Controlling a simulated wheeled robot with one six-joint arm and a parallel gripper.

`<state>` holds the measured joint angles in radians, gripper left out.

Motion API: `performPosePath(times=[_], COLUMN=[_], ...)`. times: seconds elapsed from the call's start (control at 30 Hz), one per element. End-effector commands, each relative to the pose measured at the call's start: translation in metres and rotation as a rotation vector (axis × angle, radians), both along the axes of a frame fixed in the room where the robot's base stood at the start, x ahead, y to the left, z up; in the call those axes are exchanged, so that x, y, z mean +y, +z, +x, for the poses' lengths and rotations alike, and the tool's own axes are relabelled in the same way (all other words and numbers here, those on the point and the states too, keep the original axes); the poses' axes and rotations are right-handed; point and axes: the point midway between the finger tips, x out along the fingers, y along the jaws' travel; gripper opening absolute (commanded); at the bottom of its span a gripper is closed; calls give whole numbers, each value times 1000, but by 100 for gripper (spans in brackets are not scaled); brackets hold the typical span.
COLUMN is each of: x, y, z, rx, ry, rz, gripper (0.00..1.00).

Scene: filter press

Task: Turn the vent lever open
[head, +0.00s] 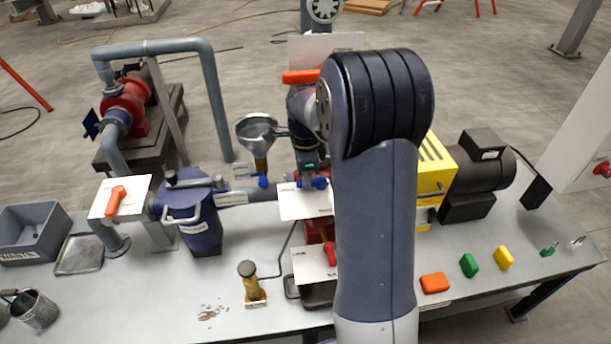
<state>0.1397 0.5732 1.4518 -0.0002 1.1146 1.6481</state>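Several levers show, and their labels are too small to read, so I cannot tell for sure which is the vent lever. A small blue lever (263,181) sits on the pipe under the funnel. Another blue handle (317,183) is just below the end of my arm. An orange lever (115,200) is on a white plate at the left, and a second orange lever (300,76) is on a white plate at the back. My gripper (308,176) points down over the middle of the bench, close to the blue handle; its fingers are mostly hidden, and contact is unclear.
A blue filter housing (200,220) stands left of centre, and a funnel (257,130) rises behind. A brass-coloured valve (250,283) and a red lever (331,254) are in front. A black motor (480,175) stands right. My arm hides the bench's middle right. Small coloured blocks lie at right.

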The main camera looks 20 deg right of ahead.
Motion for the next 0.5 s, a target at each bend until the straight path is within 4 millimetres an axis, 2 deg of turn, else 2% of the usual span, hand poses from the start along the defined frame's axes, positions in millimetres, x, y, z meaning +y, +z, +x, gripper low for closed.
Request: performPosePath(times=[0.03, 0.2, 0.5], x=[0, 0, 0], y=[0, 0, 3], z=[0, 0, 0], rx=[-1, 1, 0], ry=[0, 1, 2], rz=[0, 0, 0], gripper=[27, 41, 42])
